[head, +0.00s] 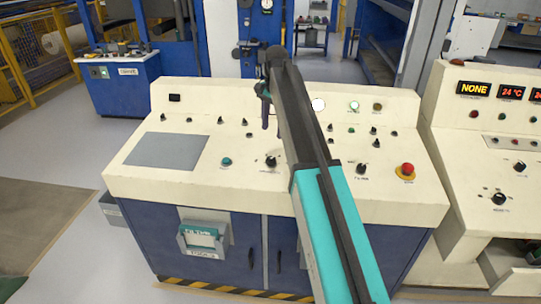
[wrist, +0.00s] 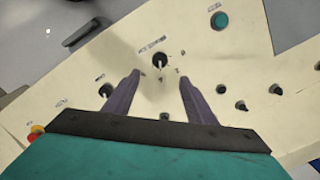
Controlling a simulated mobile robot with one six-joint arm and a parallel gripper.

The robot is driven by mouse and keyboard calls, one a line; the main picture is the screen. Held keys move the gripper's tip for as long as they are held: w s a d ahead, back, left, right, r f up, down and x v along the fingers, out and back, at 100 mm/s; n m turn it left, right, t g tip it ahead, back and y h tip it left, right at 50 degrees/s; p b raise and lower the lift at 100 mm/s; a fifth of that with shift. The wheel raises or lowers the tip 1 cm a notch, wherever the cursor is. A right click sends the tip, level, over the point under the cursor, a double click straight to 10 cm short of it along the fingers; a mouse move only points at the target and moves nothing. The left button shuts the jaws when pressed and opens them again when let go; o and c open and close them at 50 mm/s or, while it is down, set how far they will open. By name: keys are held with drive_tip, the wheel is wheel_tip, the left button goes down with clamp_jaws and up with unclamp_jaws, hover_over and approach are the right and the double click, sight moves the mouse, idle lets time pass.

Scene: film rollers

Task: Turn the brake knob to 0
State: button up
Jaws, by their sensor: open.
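A black knob (wrist: 160,60) with a pale pointer line sits just beyond and between my fingertips in the wrist view. Its label and scale marks are too blurred to read surely, but it appears to be the brake knob. The same knob shows in the head view (head: 270,161) on the front of the cream console. My gripper (wrist: 159,76) is open, with two purple fingers on either side of the knob's line and nothing between them. In the head view my gripper (head: 268,122) is above the console, partly hidden by my arm. I cannot tell which mark the pointer meets.
A second black knob (head: 361,168) and a red emergency button (head: 405,170) are to the right on the console. A teal button (head: 226,161) is to the left. Several small toggles stand behind. A grey screen panel (head: 167,150) is at the left.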

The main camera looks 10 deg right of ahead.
sight(271, 159)
drive_tip(key=shift+f, duration=0.25)
drive_tip(key=shift+w+a+f+p, duration=0.1)
drive_tip(key=shift+f+p, duration=0.4)
drive_tip(key=shift+f, duration=1.75)
drive_tip(key=shift+w+a+f+p, duration=0.1)
drive_tip(key=shift+f+p, duration=0.45)
drive_tip(key=shift+f, duration=1.65)
drive_tip(key=shift+w+a+f+p, duration=0.1)
drive_tip(key=shift+f+p, duration=0.4)
drive_tip(key=shift+f, duration=1.75)
drive_tip(key=c, duration=1)
drive_tip(key=shift+c, duration=0.2)
